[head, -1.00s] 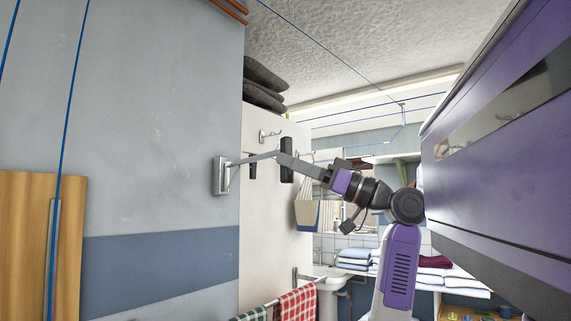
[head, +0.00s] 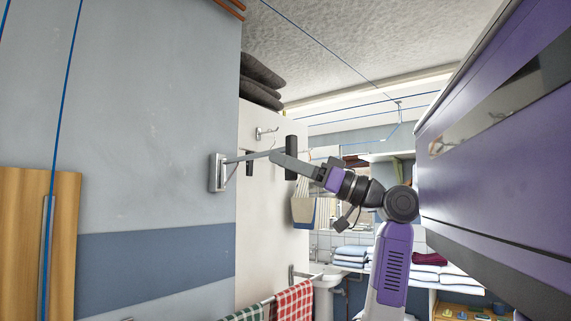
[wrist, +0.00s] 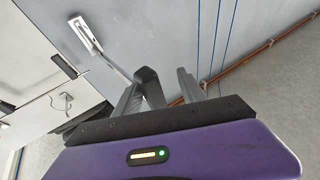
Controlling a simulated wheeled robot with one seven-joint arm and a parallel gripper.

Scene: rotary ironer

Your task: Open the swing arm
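The swing arm (head: 247,157) is a thin grey metal bar. It runs from a pale wall bracket (head: 216,172) out to a black upright grip (head: 291,158). In the wrist view the bracket (wrist: 86,36) and the bar (wrist: 117,67) are at upper left, and the bar ends at the dark grip (wrist: 149,86). My gripper (wrist: 158,88) is open; its fingers are apart. The grip shows between them, close to the left finger; I cannot tell whether they touch. In the head view my gripper (head: 280,160) overlaps the bar's outer end.
A white panel with hooks (head: 267,134) stands behind the swing arm. Checked towels (head: 294,302) hang on a rail below. Blue cords cross overhead. A large purple body fills the right side. Folded towels (head: 350,255) lie on a shelf at the back.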

